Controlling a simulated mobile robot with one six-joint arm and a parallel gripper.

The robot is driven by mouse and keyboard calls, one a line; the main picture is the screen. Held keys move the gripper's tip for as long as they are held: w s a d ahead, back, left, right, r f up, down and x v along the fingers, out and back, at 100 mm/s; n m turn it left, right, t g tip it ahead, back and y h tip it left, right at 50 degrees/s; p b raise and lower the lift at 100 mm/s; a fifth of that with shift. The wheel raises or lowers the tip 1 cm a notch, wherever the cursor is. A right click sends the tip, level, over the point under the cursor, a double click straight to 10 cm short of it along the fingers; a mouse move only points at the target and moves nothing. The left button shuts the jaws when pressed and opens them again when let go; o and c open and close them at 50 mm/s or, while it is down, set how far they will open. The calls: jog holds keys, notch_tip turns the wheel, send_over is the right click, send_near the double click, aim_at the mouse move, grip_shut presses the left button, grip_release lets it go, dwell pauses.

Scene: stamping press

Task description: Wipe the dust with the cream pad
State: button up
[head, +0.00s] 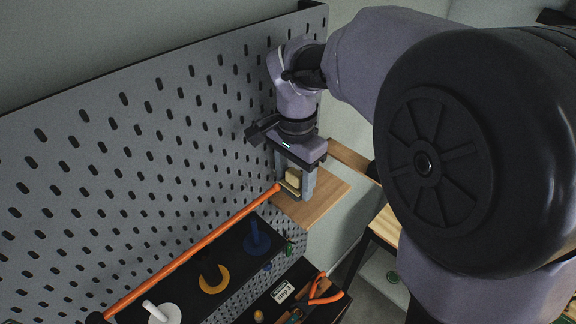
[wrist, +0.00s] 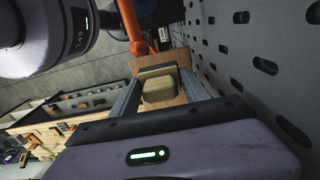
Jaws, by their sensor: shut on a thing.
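My gripper (head: 294,184) points down beside the grey pegboard, with its fingers on either side of the cream pad (head: 293,178). The gripper is shut on the pad. In the wrist view the pad (wrist: 160,90) sits between the two fingers of my gripper (wrist: 160,92), over a small wooden shelf (head: 318,200). The shelf also shows behind the pad in the wrist view (wrist: 178,97). I cannot tell whether the pad touches the shelf. I cannot make out any dust in either view.
The pegboard (head: 150,150) rises close to my gripper. An orange bar (head: 195,250) runs along it towards the gripper. Below are a dark shelf with a blue peg (head: 257,238), a yellow crescent (head: 213,279) and a white piece (head: 162,312), and orange-handled pliers (head: 325,290).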

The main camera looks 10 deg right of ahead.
jog(key=shift+a+r, duration=0.1)
jog(key=shift+r, duration=0.5)
jog(key=shift+r+p, duration=0.6)
jog(key=shift+f, duration=0.1)
